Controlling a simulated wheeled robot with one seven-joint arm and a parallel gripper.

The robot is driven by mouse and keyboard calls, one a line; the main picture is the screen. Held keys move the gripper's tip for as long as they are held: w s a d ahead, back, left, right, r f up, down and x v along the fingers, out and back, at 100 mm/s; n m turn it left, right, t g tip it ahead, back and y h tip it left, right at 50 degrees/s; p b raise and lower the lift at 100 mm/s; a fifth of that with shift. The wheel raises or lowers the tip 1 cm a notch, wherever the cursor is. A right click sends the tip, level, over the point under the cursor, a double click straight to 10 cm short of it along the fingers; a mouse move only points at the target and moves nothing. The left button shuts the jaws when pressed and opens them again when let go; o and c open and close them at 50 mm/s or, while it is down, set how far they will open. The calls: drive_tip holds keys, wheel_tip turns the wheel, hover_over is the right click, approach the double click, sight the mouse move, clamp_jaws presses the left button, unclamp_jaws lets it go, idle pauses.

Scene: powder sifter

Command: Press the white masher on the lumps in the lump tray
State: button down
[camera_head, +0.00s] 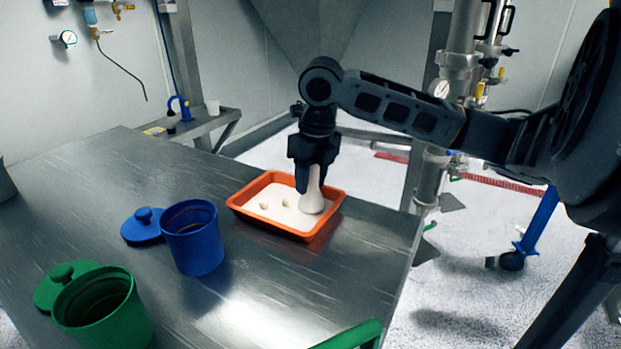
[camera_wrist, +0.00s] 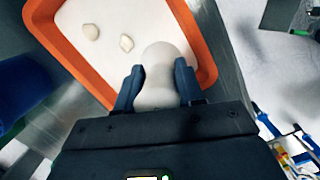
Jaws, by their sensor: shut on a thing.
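The orange lump tray (camera_head: 237,203) stands on the metal table and holds a layer of white powder. Two pale lumps show in it, one lump (camera_head: 264,205) to the left and another lump (camera_head: 285,202) nearer the middle; both also show in the wrist view, the first (camera_wrist: 91,31) and the second (camera_wrist: 126,43). The white masher (camera_head: 312,200) is upright in the right part of the tray, to the right of both visible lumps. My gripper (camera_head: 311,180) points down and is shut on the masher's handle. The masher's foot appears at the powder; whether it touches a lump is hidden.
A blue pot (camera_head: 194,240) with its blue lid (camera_head: 143,226) beside it stands left of the tray. A green pot (camera_head: 102,312) and green lid (camera_head: 66,281) are at the front left. A green handle-like thing (camera_head: 352,337) is at the front edge. The table (camera_head: 110,180) behind the pots is clear.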

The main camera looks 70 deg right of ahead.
drive_tip(key=shift+r+p, duration=2.45)
drive_tip(key=shift+r, duration=1.35)
